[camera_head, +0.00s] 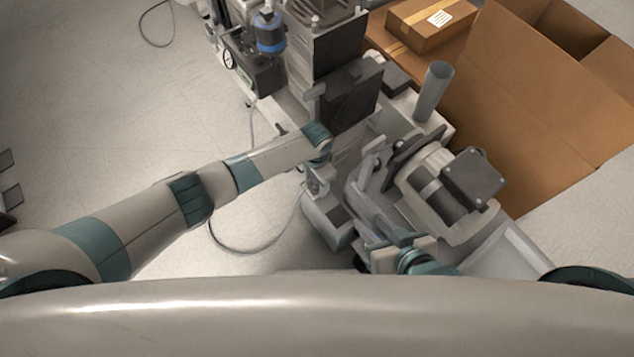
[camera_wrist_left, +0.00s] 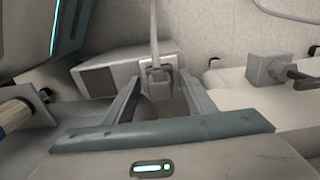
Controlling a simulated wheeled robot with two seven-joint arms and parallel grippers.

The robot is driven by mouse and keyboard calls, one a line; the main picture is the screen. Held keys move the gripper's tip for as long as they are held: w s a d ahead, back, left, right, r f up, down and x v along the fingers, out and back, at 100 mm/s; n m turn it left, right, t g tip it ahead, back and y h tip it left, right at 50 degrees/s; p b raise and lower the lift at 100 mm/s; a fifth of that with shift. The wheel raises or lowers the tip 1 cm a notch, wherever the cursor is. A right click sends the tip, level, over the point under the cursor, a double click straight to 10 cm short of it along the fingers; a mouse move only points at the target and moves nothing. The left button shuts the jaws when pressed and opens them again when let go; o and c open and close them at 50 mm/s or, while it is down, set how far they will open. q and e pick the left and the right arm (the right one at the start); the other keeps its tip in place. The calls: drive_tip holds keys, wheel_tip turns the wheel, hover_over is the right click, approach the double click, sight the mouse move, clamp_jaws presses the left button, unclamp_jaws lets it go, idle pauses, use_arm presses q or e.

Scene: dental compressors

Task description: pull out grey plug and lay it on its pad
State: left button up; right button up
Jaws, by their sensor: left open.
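The grey plug (camera_wrist_left: 159,77) with its pale cable sits between the spread fingers of my left gripper (camera_wrist_left: 160,90) in the left wrist view. The fingers stand apart on either side of it, and I see no clear contact. In the head view my left gripper (camera_head: 318,187) points down over a pale box (camera_head: 322,221), and the plug is hard to make out. A dark square pad (camera_wrist_left: 98,81) lies on the box beside the plug; it also shows in the head view (camera_head: 340,214). My right gripper (camera_head: 375,238) is low at centre, its fingers unclear among grey machine parts.
A cable (camera_head: 245,250) loops across the floor left of the box. Compressor machinery (camera_head: 445,190) crowds the right, with an upright grey cylinder (camera_head: 434,92). A large open carton (camera_head: 530,110) stands behind. The floor at left is mostly free.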

drive_tip(key=shift+r, duration=0.3)
idle(0.5)
use_arm(q)
clamp_jaws()
use_arm(e)
drive_tip(key=shift+s+d+f, duration=0.1)
drive_tip(key=shift+f, duration=0.15)
